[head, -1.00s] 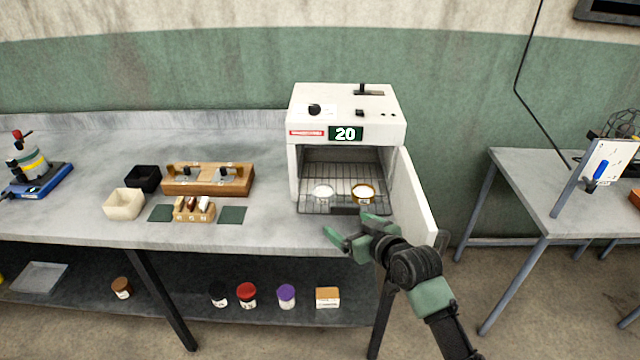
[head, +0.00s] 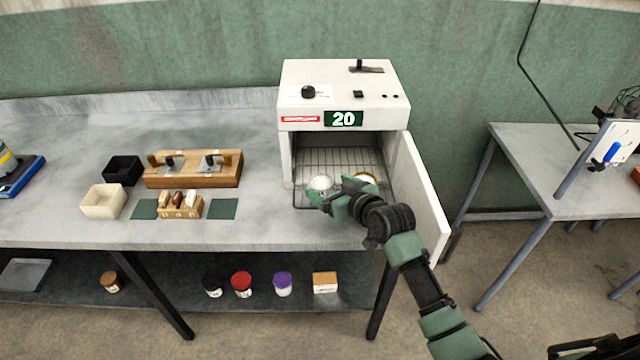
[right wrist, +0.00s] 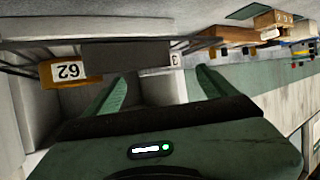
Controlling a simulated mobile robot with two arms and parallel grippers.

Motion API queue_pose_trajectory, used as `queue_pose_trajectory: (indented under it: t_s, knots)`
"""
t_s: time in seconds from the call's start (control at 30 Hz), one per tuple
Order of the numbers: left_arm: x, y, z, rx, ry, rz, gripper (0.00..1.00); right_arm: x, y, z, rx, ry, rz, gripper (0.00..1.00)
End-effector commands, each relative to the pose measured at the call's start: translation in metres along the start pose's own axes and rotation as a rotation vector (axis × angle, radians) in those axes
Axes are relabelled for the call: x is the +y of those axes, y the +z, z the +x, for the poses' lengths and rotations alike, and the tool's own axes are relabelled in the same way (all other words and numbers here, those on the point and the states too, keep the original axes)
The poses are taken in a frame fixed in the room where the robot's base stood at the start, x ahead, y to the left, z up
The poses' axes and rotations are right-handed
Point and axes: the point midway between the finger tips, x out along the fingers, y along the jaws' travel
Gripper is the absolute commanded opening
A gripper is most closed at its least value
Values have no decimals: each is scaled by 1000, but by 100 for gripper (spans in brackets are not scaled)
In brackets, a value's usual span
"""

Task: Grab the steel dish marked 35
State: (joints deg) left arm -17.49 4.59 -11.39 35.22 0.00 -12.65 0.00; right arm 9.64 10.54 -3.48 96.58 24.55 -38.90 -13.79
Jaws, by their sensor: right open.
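The steel dish (head: 320,183), with pale contents, stands on the wire rack (head: 335,160) inside the white oven (head: 343,95), left of a brass dish (head: 367,176). Its number cannot be read in the head view. My right gripper (head: 326,193) is open at the oven mouth, its fingertips close in front of the steel dish and partly covering it; I cannot tell if they touch. In the right wrist view, the open fingers (right wrist: 160,88) point toward the rack front, with a partly hidden white label (right wrist: 174,60) beyond and the brass dish's upside-down label (right wrist: 68,70) at left.
The oven door (head: 420,195) stands open on the right, close to my right arm. A wooden block (head: 195,170), a small labelled holder (head: 180,207), a cream tray (head: 104,201) and a black tray (head: 123,169) are left of the oven.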

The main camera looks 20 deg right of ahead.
Motion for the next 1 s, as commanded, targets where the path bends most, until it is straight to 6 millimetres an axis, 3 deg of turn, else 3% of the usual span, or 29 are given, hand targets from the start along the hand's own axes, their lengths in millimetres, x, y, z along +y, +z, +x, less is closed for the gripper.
queue_pose_trajectory:
  t_s: [0.33, 0.67, 0.9, 1.0]
  knots:
    - [-1, -8, -15, 10, -1, 1, 34, -2, -1, 41, -1, -1, 1, 86]
    - [-1, -11, -15, 15, -1, 2, 34, -2, 0, 46, 0, 0, 0, 86]
    - [-1, -11, -15, 14, -1, 2, 34, -2, 0, 46, -1, 0, 0, 20]
    - [-1, -10, -15, 14, -1, 2, 34, -2, 0, 46, 0, 0, 0, 18]
